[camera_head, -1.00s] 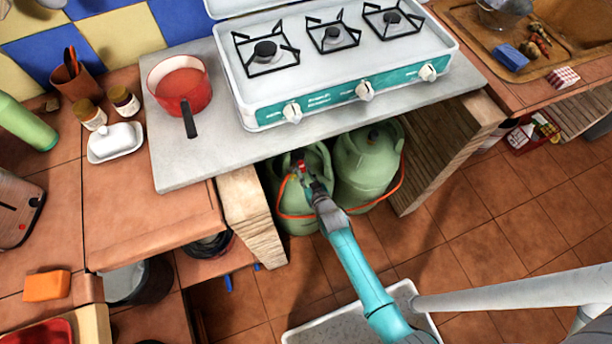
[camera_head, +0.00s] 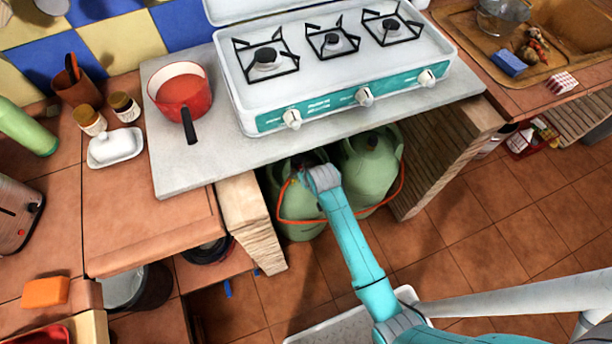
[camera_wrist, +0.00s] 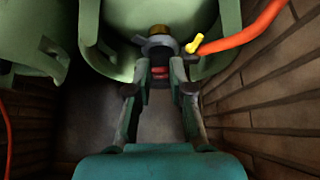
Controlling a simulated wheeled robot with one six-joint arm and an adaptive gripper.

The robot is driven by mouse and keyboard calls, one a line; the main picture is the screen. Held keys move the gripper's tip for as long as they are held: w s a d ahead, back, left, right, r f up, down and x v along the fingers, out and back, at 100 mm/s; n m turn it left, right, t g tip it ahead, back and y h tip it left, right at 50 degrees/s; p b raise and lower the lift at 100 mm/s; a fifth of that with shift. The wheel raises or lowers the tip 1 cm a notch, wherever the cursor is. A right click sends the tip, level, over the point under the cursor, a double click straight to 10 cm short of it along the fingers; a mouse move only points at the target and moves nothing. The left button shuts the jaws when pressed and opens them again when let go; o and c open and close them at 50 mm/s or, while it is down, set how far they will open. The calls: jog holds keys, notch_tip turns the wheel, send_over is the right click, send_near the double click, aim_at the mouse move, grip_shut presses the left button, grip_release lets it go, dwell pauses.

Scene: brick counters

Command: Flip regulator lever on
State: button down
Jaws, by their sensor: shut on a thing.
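Two green gas bottles stand under the counter in the head view, one left (camera_head: 299,228) and one right (camera_head: 372,180). In the wrist view, the grey regulator (camera_wrist: 158,44) sits at a bottle's neck (camera_wrist: 118,22), with an orange hose (camera_wrist: 242,36) running right. Its small yellow lever (camera_wrist: 195,43) points up and right, just right of my fingertips and not between them. My gripper (camera_wrist: 160,76) is shut on a dark and red part at the regulator; the fingers partly cover it. In the head view my wrist hides the fingers and the regulator.
The counter slab (camera_head: 215,157) with a white stove (camera_head: 335,60) and red pan (camera_head: 181,98) overhangs the bottles. Tiled floor (camera_head: 480,235) is open in front.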

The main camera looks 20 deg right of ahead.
dwell(0.3)
jog(key=c, duration=1.3)
grip_release()
jog(key=v, duration=1.2)
jog(key=shift+w+r, duration=0.1)
jog(key=shift+w, duration=0.05)
